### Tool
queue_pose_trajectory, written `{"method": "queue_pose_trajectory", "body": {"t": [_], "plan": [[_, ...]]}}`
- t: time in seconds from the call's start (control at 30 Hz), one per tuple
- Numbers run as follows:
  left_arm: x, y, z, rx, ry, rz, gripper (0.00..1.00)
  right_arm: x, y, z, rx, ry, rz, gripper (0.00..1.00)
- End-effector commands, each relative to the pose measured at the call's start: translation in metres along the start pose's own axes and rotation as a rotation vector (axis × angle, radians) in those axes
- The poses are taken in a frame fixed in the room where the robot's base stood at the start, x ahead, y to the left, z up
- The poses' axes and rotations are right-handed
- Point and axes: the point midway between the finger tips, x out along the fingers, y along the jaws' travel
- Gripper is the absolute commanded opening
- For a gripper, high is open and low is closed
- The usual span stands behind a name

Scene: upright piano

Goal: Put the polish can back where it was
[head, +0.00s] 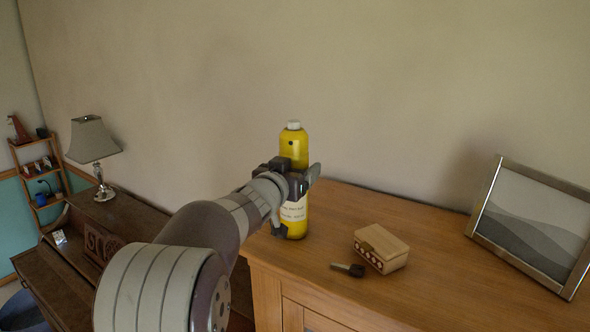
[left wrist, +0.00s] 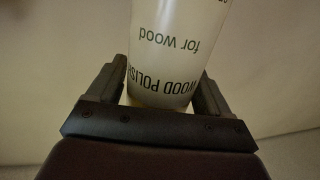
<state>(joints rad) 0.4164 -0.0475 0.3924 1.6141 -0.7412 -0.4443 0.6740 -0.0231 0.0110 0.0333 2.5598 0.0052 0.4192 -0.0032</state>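The polish can (head: 293,148) is a yellow bottle with a white cap and a pale label, upright at the left end of the wooden cabinet top. My left gripper (head: 292,185) is around its middle, one finger on each side. In the left wrist view the can's label (left wrist: 175,65) reads "wood polish" upside down, and the left gripper's fingers (left wrist: 163,95) press close against both sides of the can. I cannot tell whether the can's base touches the wood. My right gripper is not in view.
On the cabinet top (head: 425,275), a small wooden box (head: 381,248) and a dark brush-like item (head: 348,269) lie right of the can. A picture frame (head: 530,225) stands further right. A lamp (head: 93,145) stands on the piano (head: 115,215) at left, beside a small shelf (head: 38,170).

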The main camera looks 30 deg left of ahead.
Motion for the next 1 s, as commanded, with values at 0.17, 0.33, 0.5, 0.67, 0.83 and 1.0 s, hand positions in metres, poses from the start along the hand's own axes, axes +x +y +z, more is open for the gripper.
{"method": "queue_pose_trajectory", "body": {"t": [0.17,0.33,0.5,0.67,0.83,1.0], "plan": [[0.0,0.0,0.0,0.0,0.0,0.0,0.94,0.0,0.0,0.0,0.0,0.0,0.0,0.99],[-0.001,0.0,-0.001,0.0,0.0,0.0,0.94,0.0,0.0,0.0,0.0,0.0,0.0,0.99],[-0.025,0.0,0.002,0.002,0.002,-0.001,0.94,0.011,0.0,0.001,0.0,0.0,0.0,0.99],[-0.066,-0.001,0.001,0.002,0.002,-0.003,0.94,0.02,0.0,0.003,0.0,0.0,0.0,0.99],[-0.104,-0.001,0.0,0.001,0.0,-0.002,0.94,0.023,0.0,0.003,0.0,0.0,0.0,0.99],[-0.119,0.0,0.0,0.0,-0.001,-0.001,0.94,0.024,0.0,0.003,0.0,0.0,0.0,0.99]]}}
